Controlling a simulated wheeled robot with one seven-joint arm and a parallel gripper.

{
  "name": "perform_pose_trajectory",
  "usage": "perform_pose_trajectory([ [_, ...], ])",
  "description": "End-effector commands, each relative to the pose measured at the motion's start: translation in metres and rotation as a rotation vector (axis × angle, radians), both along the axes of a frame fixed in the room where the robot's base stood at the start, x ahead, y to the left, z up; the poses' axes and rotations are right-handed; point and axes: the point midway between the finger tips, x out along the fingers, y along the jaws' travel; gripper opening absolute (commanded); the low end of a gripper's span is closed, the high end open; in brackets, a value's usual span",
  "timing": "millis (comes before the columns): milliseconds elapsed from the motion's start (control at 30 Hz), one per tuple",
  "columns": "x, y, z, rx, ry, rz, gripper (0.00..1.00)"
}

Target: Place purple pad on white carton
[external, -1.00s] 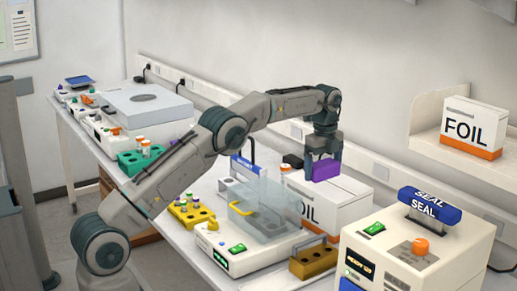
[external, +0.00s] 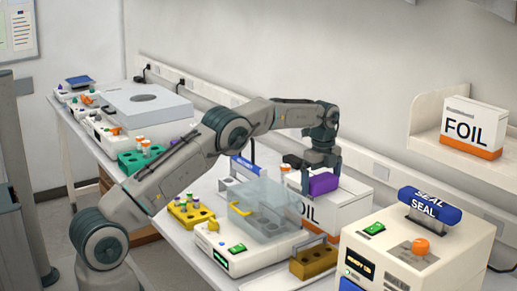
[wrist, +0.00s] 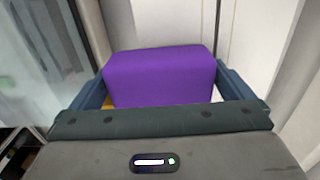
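The purple pad (external: 323,183) is a small block on top of the white carton (external: 350,198), towards its left end; whether its whole underside touches is hidden. The carton's front carries black lettering, partly hidden by the clear-lidded device. My gripper (external: 321,178) points down over the pad with a finger at either side. In the wrist view the pad (wrist: 160,76) fills the space between my fingers (wrist: 160,88), with narrow gaps showing beside it near the palm. The fingers look spread, not pressed on it.
A device with a clear lid (external: 265,208) stands left of the carton. The seal machine (external: 420,250) stands in front at the right, and a yellow block (external: 313,262) lies between them. A foil box (external: 472,128) sits on the wall shelf.

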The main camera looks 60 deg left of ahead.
Motion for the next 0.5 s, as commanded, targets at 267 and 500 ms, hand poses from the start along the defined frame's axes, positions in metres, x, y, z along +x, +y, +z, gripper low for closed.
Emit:
perform_pose_trajectory([
  [267,0.0,0.0,0.006,0.0,-0.001,0.0,1.0],
  [500,0.001,0.0,0.044,-0.001,-0.005,-0.001,1.0],
])
